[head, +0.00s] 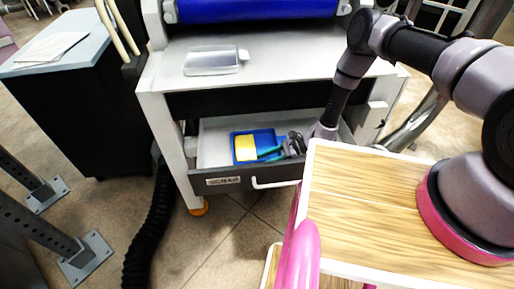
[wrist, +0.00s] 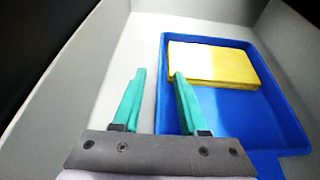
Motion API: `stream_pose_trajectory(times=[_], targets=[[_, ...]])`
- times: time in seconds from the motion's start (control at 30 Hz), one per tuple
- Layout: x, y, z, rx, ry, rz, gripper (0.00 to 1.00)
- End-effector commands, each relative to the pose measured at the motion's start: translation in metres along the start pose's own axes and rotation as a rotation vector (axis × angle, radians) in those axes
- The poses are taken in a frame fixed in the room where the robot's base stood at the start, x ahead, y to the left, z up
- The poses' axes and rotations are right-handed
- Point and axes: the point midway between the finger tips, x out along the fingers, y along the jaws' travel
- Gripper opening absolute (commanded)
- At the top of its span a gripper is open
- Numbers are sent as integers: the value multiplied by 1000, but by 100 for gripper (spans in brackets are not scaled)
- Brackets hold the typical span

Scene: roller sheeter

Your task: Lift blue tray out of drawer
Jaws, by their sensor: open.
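The blue tray (head: 264,137) lies flat in the open drawer (head: 215,140) and holds a yellow block. In the wrist view the tray (wrist: 235,110) fills the right side. My gripper (head: 272,152) reaches into the drawer at the tray's right part. In the wrist view my gripper (wrist: 157,75) is open, with green fingers. Its left finger is over the pale drawer floor outside the tray, and its right finger is over the tray's inside. The tray's left wall lies between the two fingers. I cannot tell whether either finger touches it.
The yellow block (head: 245,148) sits in the tray, and it also shows in the wrist view (wrist: 235,70). The drawer front has a white handle (head: 275,184). A clear tray (head: 212,61) lies on the machine top above. My wood-topped base is close at the right.

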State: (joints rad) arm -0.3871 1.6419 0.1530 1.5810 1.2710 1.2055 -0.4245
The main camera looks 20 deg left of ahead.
Motion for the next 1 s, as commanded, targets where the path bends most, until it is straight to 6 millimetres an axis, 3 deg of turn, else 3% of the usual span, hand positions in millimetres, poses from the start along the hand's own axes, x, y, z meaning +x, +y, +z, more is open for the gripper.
stream_pose_trajectory(times=[0.27, 0.4, 1.0], targets=[[5, 0, 0, -1, 0, -1, 42], [4, 0, 0, 0, 0, 0, 0], [4, 0, 0, 0, 0, 0, 0]])
